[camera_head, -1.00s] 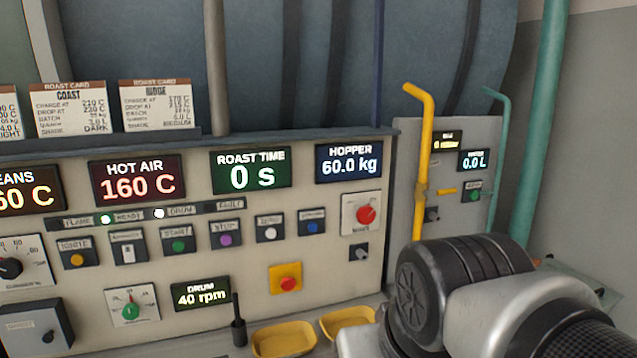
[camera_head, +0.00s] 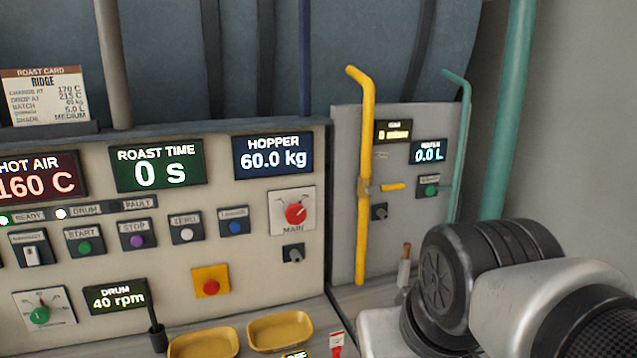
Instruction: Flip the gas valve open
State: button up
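The gas valve shows as a short yellow lever (camera_head: 393,186) on the vertical yellow pipe (camera_head: 363,230), in front of the grey side panel at right of centre. The lever sticks out to the right, roughly level and crosswise to the pipe. My arm's dark and silver joint fills the lower right, in front of and below the panel. My gripper is not in view, so whether it is open or shut does not show. Nothing of mine visibly touches the lever.
A green pipe (camera_head: 466,130) and a water display (camera_head: 428,152) stand right of the valve. The cream control panel (camera_head: 255,260) is at left. Yellow trays (camera_head: 280,332) and a small upright brown-topped object (camera_head: 405,265) are below. Space directly before the lever looks clear.

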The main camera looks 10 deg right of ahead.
aim_at(382, 188)
jog(key=i+l, duration=0.1)
jog(key=l, duration=0.35)
jog(key=l+z, duration=0.1)
jog(key=l, duration=0.3)
jog(key=i+l+u, duration=0.15)
jog(key=i+l, duration=0.15)
